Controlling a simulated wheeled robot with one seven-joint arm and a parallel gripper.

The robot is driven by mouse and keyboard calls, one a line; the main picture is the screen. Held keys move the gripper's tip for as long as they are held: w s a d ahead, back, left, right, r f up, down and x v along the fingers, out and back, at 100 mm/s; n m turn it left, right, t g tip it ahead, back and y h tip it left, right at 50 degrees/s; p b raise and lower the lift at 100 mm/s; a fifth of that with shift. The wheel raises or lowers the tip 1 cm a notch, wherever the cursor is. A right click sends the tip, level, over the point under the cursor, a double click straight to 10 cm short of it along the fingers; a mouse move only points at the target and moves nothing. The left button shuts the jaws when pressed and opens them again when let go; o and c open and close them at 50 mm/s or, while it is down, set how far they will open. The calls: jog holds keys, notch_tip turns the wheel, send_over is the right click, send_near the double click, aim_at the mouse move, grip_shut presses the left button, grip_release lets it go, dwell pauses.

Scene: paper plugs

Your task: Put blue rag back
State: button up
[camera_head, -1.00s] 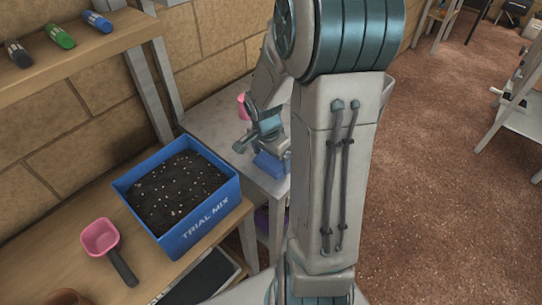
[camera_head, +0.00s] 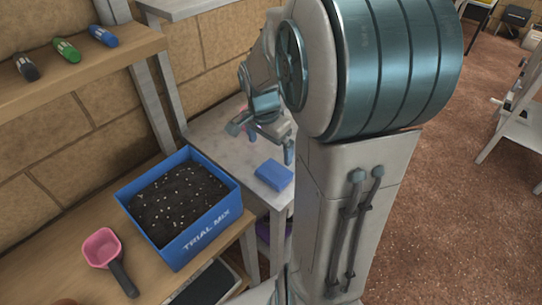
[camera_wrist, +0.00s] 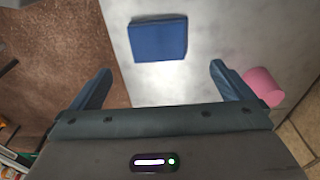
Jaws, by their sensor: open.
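The blue rag (camera_head: 274,175) is a folded, flat block lying on the small grey table (camera_head: 232,150), near its front right edge. In the wrist view the blue rag (camera_wrist: 158,40) lies flat near the table's edge, beyond my fingertips and apart from them. My gripper (camera_head: 268,142) is open and empty, above the table and higher than the rag. In the wrist view my gripper (camera_wrist: 160,78) shows its two fingers spread wide with nothing between them. Part of my arm covers the right side of the table in the head view.
A blue box of soil (camera_head: 185,205) and a pink scoop (camera_head: 102,248) are on the wooden bench. Several coloured tubes (camera_head: 66,50) lie on the shelf above.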

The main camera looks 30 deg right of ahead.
jog(key=s+a+r+n+t+y, duration=0.1)
jog(key=s+a+r+n, duration=0.4)
jog(key=s+a+n, duration=0.5)
jog(key=s+n+t, duration=0.1)
jog(key=s+n, duration=0.1)
jog(key=n, duration=0.2)
jog(key=shift+a+t, duration=0.3)
jog(key=shift+r, duration=0.1)
dwell(0.4)
